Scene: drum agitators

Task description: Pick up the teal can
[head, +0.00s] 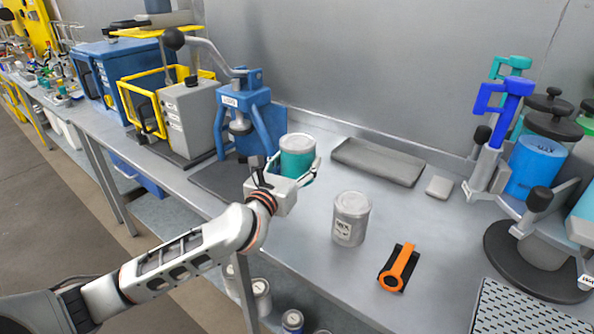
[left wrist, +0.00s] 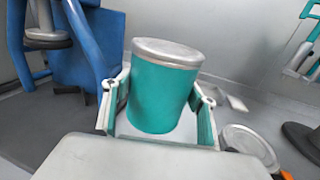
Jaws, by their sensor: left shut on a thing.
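The teal can (head: 297,160) has a silvery lid and stands upright at the back of the metal bench, just right of the blue press. It also fills the middle of the left wrist view (left wrist: 162,90). My left gripper (head: 292,180) reaches it from the front, with one finger on each side of the can. It is shut on the can in the left wrist view (left wrist: 158,110). The can's lower part is hidden by the gripper, so I cannot tell whether its base touches the bench. My right gripper is not in view.
A grey tray (head: 378,161) lies behind. The blue press (head: 245,115) stands close on the left. A machine with a blue canister (head: 535,165) occupies the right end.

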